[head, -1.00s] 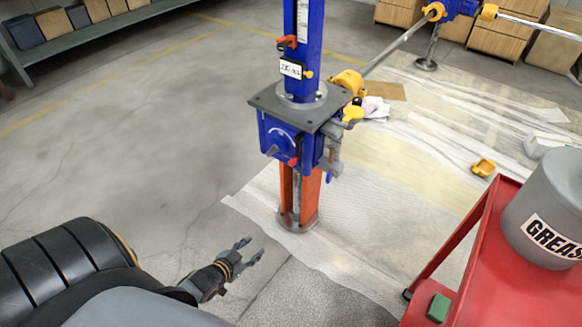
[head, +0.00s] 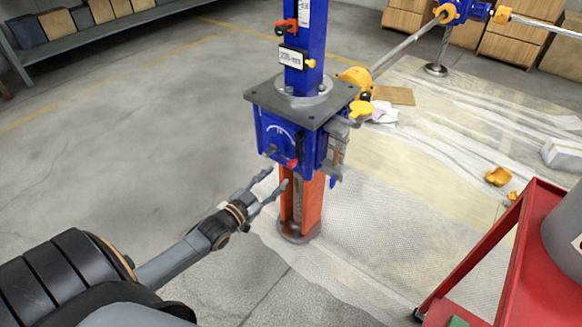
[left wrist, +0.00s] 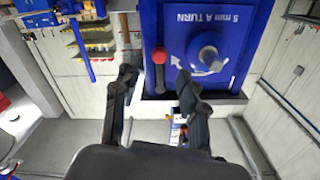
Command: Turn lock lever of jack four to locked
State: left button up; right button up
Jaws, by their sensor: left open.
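The blue jack gearbox (head: 290,138) sits under a grey square plate (head: 300,100) on an orange post (head: 303,200). A lever with a red knob (head: 292,163) is at the lower right of its front face; I take it as the lock lever. In the left wrist view, the red knob (left wrist: 160,57) shows with a dark stem, left of a grey round shaft (left wrist: 208,58). My left gripper (head: 277,179) is open and empty, just below and left of the knob. In the left wrist view, its fingers (left wrist: 156,77) appear either side of the lever; contact cannot be told.
A red cart (head: 520,255) with a grey drum (head: 565,225) stands at the right. A long shaft (head: 410,45) runs from the jack to another jack at the back. A shelf (head: 90,35) is at the far left. The floor left of the jack is clear.

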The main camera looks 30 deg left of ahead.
aim_at(289, 167)
pick_arm(q)
jog(key=w, duration=0.2)
jog(key=w+b, duration=0.1)
jog(key=w, duration=0.5)
jog(key=shift+d+b, duration=0.35)
grip_shut()
